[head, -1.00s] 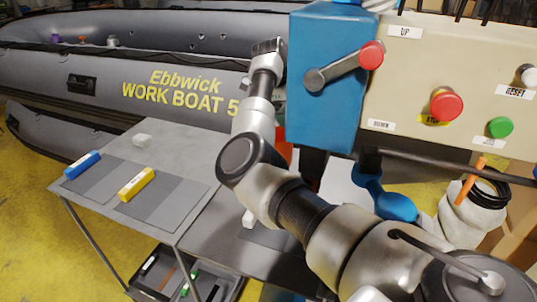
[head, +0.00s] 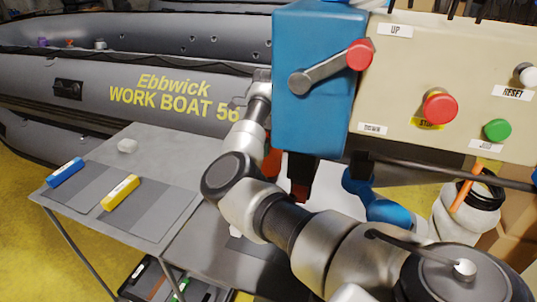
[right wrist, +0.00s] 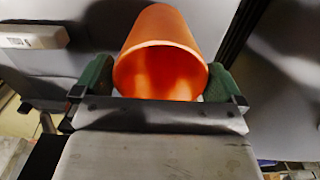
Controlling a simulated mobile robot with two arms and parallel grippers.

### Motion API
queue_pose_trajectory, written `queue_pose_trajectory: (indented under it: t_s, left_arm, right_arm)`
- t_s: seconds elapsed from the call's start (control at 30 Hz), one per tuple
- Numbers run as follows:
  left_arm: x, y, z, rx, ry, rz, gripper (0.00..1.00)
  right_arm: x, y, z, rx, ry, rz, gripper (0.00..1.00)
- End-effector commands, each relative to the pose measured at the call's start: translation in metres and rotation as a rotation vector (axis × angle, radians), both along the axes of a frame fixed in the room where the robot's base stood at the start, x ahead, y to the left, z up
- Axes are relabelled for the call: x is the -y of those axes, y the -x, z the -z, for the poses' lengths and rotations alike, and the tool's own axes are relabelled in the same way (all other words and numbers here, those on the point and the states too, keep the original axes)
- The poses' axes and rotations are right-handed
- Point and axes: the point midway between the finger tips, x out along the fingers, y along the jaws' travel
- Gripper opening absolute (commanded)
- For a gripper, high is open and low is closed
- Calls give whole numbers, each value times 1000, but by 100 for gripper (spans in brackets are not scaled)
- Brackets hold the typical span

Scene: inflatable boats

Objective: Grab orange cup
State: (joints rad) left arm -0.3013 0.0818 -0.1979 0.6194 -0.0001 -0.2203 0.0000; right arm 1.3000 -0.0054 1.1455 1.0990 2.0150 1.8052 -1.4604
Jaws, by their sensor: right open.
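The orange cup (right wrist: 160,48) fills the upper middle of the right wrist view, with its open rim facing the camera. My right gripper (right wrist: 156,82) is open, with one green finger pad on each side of the cup's rim. I cannot tell whether the pads touch it. In the head view my right arm reaches in from the lower right and bends up behind the blue box. The gripper end is largely hidden there. A small orange-red patch shows between the arm and the blue box; I cannot tell whether it is the cup. My left gripper is not in view.
A blue box (head: 316,85) with a red-knobbed lever and a beige control panel (head: 440,60) block the right side. A grey inflatable boat (head: 190,70) lies behind.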

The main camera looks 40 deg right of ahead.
Motion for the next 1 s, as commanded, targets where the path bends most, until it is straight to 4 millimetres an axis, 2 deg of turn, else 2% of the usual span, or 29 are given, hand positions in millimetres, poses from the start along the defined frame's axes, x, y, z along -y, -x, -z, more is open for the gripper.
queue_pose_trajectory:
  t_s: [0.13,0.4,0.43,0.6,0.67,1.0]
  left_arm:
    - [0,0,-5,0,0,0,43]
    - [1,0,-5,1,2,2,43]
    - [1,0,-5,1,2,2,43]
    - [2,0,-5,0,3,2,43]
    - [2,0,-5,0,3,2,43]
    - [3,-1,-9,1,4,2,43]
  right_arm:
    - [0,0,17,-1,0,0,100]
    - [0,0,22,1,0,1,100]
    - [0,0,22,1,0,1,98]
    - [0,0,22,1,0,1,72]
    - [0,0,21,1,0,1,65]
    - [0,0,15,1,0,1,65]
